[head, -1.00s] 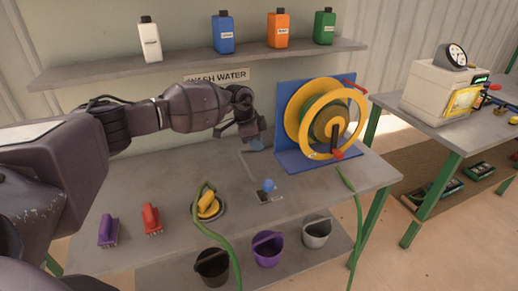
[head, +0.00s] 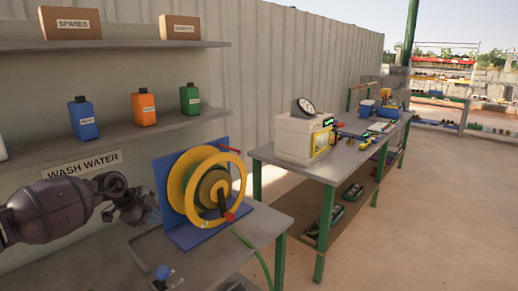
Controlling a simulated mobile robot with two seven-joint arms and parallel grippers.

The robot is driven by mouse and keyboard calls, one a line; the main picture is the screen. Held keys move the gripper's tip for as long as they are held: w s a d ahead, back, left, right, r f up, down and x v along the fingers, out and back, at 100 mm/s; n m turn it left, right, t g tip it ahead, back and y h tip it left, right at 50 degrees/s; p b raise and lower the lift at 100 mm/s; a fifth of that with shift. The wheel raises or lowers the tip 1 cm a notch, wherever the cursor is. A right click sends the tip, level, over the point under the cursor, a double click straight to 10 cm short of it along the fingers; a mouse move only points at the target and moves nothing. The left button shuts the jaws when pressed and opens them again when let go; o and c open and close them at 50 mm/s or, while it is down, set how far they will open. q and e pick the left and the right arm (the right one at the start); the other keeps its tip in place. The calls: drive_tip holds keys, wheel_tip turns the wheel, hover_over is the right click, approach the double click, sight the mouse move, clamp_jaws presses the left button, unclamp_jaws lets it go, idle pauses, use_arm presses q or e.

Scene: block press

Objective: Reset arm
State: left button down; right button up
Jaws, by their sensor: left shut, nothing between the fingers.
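My left arm comes in from the left edge in the head view. Its gripper (head: 147,213) is shut and empty, above the grey bench and just left of the hose reel's blue stand. The yellow hose reel (head: 180,188) stands upright on the bench, with a black crank and a red grip at its front. A blue-knobbed lever (head: 163,272) shows on the bench below the gripper. My right gripper is not in view.
The grey bench (head: 265,222) ends right of the reel. A second table (head: 345,162) holds a cream machine with a gauge (head: 297,138). Bottles, including an orange one (head: 144,110), stand on a wall shelf. Open floor (head: 430,220) lies at the right.

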use_arm(q)
drive_tip(key=s+d+r+m+t+h, duration=0.1)
drive_tip(key=d+r+t+h, duration=0.35)
drive_tip(key=d, duration=0.35)
drive_tip(key=s+d+r+m+t+h, duration=0.2)
drive_tip(key=d+r+t+h, duration=0.25)
drive_tip(key=d, duration=0.45)
drive_tip(key=s+a+f+n+y, duration=0.4)
drive_tip(key=s+f+n, duration=0.3)
drive_tip(key=s+f, duration=0.4)
drive_tip(key=s+a+f+n+g+y, duration=0.1)
drive_tip(key=s+a+f+n+y, duration=0.4)
drive_tip(key=s+f, duration=0.6)
drive_tip(key=s+a+f+n+y, duration=0.5)
drive_tip(key=s+f+n, duration=0.3)
drive_tip(key=s+f, duration=0.3)
drive_tip(key=s, duration=0.3)
drive_tip(key=shift+f+n+g+y, duration=0.15)
drive_tip(key=shift+n+g+y, duration=0.25)
